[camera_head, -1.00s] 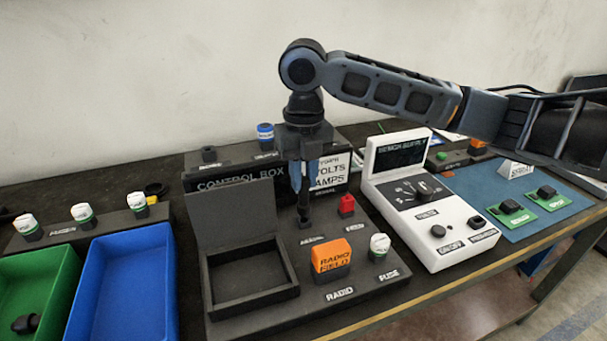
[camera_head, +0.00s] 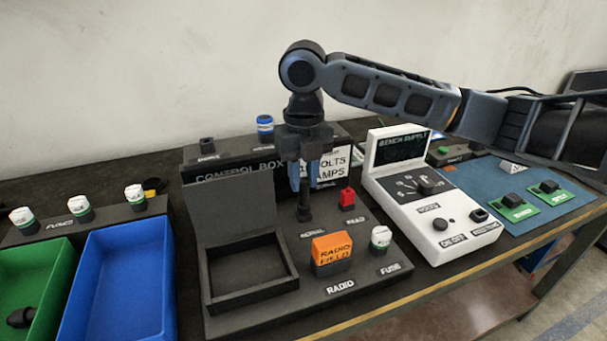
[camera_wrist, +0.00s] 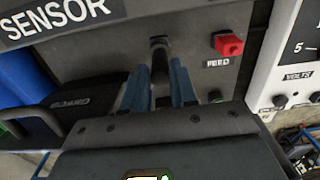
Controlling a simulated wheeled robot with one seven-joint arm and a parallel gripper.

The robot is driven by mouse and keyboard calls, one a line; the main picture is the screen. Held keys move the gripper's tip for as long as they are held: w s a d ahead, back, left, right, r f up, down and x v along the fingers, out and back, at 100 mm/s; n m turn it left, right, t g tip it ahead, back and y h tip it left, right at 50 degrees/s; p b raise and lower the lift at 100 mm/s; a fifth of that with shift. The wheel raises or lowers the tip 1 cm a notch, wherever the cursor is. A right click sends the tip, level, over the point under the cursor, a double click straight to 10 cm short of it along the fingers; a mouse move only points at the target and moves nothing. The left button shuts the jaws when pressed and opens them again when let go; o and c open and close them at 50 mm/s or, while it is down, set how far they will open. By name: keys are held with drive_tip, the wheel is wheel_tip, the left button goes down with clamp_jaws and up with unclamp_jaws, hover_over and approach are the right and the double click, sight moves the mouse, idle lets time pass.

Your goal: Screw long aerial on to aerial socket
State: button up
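The long aerial (camera_head: 304,206) is a thin black upright rod with a wider foot, standing over the aerial place on the control box (camera_head: 345,295). In the wrist view the aerial (camera_wrist: 159,50) shows as a dark rod between the blue fingers. My gripper (camera_head: 303,186) points straight down with one finger on each side of the aerial's upper part. In the wrist view my gripper (camera_wrist: 160,72) appears closed on it. The socket is hidden under the aerial's foot, so I cannot tell how well they are joined.
A red plug (camera_head: 347,197) stands close right of the aerial. An orange radio block (camera_head: 331,250) and a white fuse (camera_head: 381,238) stand in front. An open black lid (camera_head: 233,218) rises on the left. The white bench supply (camera_head: 430,215) is on the right, a blue bin (camera_head: 120,275) far left.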

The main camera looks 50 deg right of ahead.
drive_tip(key=o, duration=0.4)
drive_tip(key=shift+r, duration=0.1)
wheel_tip(320, 180, up, 8)
drive_tip(key=shift+f, duration=0.15)
idle(0.3)
drive_tip(key=shift+a+f, duration=0.1)
idle(0.3)
